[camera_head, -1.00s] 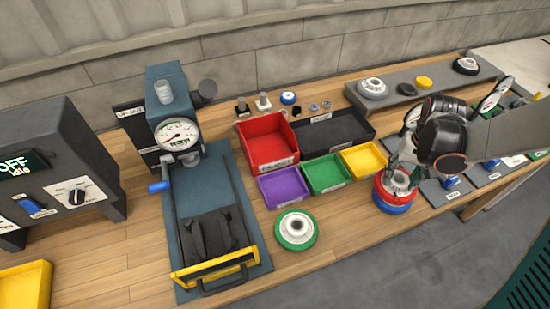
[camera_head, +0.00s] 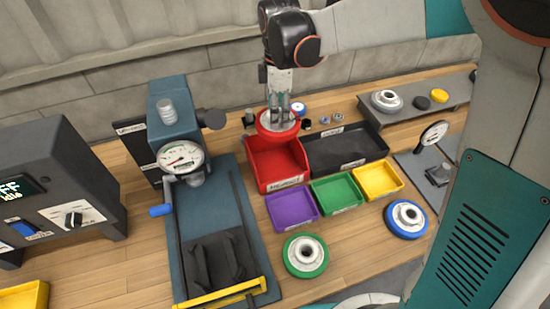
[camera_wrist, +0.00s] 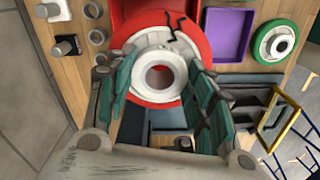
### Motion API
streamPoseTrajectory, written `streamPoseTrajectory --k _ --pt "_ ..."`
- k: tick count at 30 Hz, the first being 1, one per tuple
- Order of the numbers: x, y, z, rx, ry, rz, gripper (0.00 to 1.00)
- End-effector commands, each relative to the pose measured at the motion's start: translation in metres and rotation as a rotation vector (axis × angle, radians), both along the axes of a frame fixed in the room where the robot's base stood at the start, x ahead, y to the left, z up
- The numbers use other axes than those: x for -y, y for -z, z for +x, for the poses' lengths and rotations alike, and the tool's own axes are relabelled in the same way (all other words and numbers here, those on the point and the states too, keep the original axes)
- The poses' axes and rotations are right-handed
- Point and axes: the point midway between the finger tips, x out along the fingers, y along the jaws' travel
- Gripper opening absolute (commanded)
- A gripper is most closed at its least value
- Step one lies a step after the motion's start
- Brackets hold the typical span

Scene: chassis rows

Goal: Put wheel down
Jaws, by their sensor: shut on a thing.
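My gripper (camera_head: 280,106) points down and is shut on the hub of a red wheel (camera_head: 266,128). The wheel is held level above the back of the red bin (camera_head: 284,184). In the wrist view the red wheel (camera_wrist: 181,42) lies between the fingers, with a pale hub and a dark jagged crack across its rim. The red bin shows behind it, and its inside is partly hidden by the wheel. A green wheel (camera_head: 305,256) and a blue wheel (camera_head: 407,219) lie flat on the wooden bench.
Purple (camera_head: 292,208), green (camera_head: 336,193) and yellow (camera_head: 377,180) trays stand before a black bin (camera_head: 345,148). A press with a gauge (camera_head: 181,158) stands left. Small parts lie behind the bins. A grey shelf (camera_head: 410,108) holds a pale wheel.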

Motion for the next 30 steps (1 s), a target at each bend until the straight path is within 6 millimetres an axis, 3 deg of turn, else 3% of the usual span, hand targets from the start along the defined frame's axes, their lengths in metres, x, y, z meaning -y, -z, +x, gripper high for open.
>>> streamPoseTrajectory --k 5,21,30 --pt "-0.006 0.011 -0.001 0.0 -0.058 0.0 0.11" --pt "-0.005 0.135 0.0 0.0 -0.054 0.0 0.11" --pt "-0.005 0.157 0.0 0.0 -0.053 0.0 0.11"
